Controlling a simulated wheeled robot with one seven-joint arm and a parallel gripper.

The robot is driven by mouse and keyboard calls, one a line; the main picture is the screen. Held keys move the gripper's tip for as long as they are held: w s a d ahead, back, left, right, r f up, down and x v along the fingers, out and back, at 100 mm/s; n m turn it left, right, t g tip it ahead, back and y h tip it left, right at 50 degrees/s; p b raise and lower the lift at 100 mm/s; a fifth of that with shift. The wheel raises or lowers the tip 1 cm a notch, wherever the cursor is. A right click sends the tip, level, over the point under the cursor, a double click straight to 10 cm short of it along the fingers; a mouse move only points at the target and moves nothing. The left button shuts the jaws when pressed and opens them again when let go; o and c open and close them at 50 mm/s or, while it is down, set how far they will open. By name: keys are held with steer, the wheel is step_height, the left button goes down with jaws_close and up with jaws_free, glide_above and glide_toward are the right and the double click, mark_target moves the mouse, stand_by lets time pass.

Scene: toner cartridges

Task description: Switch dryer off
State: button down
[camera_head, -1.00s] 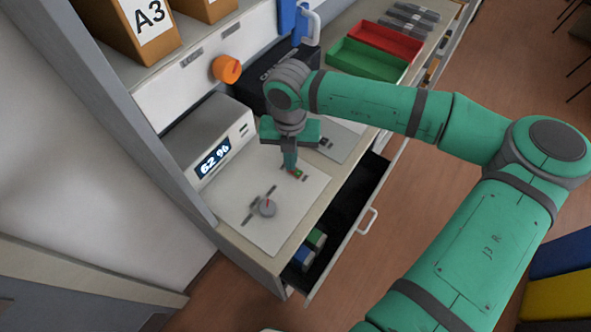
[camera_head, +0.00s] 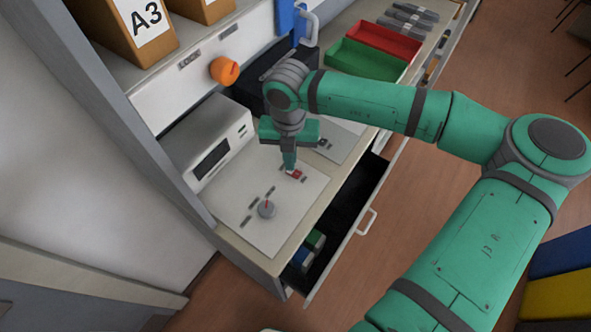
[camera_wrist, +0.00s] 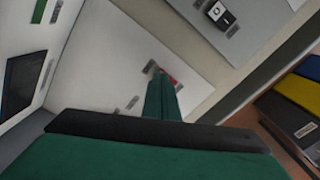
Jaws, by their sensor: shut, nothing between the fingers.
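The white box that looks like the dryer (camera_head: 207,143) stands against the back wall, and its front display (camera_head: 212,158) is dark. The display also shows dark at the left of the wrist view (camera_wrist: 20,72). A small red switch (camera_head: 297,174) sits on the pale panel (camera_head: 285,217) in front of the box. My gripper (camera_head: 290,169) is shut and points down at this switch. In the wrist view, the red switch (camera_wrist: 172,78) is just beyond the fingertips, partly hidden by them; I cannot tell whether they touch it.
A grey dial (camera_head: 267,209) with a red pointer is on the same panel. A second panel with a black switch (camera_head: 323,142) lies to the right. An open drawer (camera_head: 345,222) juts out below. An orange knob (camera_head: 225,70) protrudes from the back wall.

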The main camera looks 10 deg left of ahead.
steer(key=shift+d+r, duration=0.15)
steer(key=shift+r, duration=0.45)
steer(key=shift+s+a+r, duration=0.1)
steer(key=shift+r, duration=0.5)
steer(key=shift+s+a+r, duration=0.1)
steer(key=shift+r, duration=0.5)
steer(key=shift+d+r, duration=0.1)
steer(key=shift+r, duration=1.15)
steer(key=shift+w, duration=0.1)
